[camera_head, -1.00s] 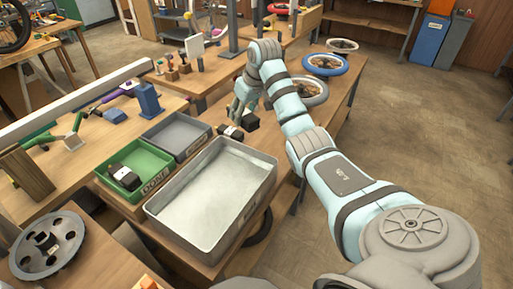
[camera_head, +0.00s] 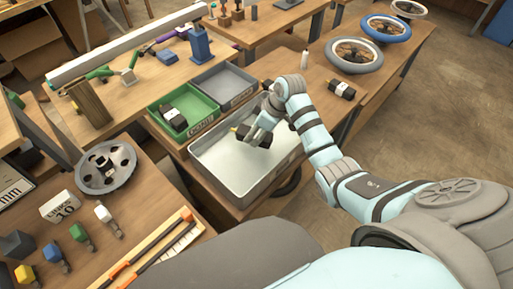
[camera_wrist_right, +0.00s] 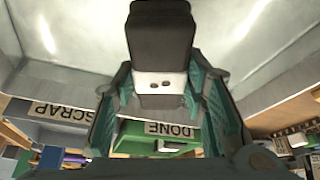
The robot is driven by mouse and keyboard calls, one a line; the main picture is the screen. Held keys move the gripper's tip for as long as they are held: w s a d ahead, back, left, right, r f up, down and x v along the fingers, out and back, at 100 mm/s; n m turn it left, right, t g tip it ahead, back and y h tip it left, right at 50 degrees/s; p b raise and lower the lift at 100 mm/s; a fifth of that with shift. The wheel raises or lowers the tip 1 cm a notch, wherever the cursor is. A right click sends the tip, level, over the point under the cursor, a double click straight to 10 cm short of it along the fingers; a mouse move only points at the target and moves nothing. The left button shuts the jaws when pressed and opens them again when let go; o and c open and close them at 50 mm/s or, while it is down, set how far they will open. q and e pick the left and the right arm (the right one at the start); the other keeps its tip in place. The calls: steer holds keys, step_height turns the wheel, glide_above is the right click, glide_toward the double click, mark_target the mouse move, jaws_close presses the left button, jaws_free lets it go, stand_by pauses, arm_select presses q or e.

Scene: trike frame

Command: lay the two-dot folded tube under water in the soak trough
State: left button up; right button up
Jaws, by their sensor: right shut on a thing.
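My right gripper (camera_head: 264,121) is shut on a black folded tube (camera_head: 252,136) over the grey soak trough (camera_head: 206,170). In the right wrist view the tube (camera_wrist_right: 160,35) sits between the teal fingers, and its pale band (camera_wrist_right: 160,83) shows two dark dots. The trough's pale inside lies behind it. The tube appears to be at or a little above the trough's opening; I cannot tell whether it touches the water. My left gripper is not in view.
A green DONE tray (camera_head: 195,123) holds another black tube (camera_head: 172,117). A grey tray (camera_head: 228,84) adjoins it. Another black tube (camera_head: 341,89) and wheels (camera_head: 354,54) are on the bench at right. A slotted disc (camera_head: 106,167) lies at left.

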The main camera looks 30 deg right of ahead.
step_height(320, 180, down, 7)
steer(key=shift+f+b, duration=0.1)
steer(key=shift+b, duration=0.65)
steer(key=o, duration=1.3)
steer(key=shift+c, duration=0.2)
steer(key=shift+r, duration=0.35)
steer(key=p+v, duration=0.3)
steer(key=v, duration=0.8)
steer(key=shift+s+d+r+p, duration=0.1)
steer(key=shift+s+r+p, duration=0.15)
steer(key=shift+r+p, duration=0.05)
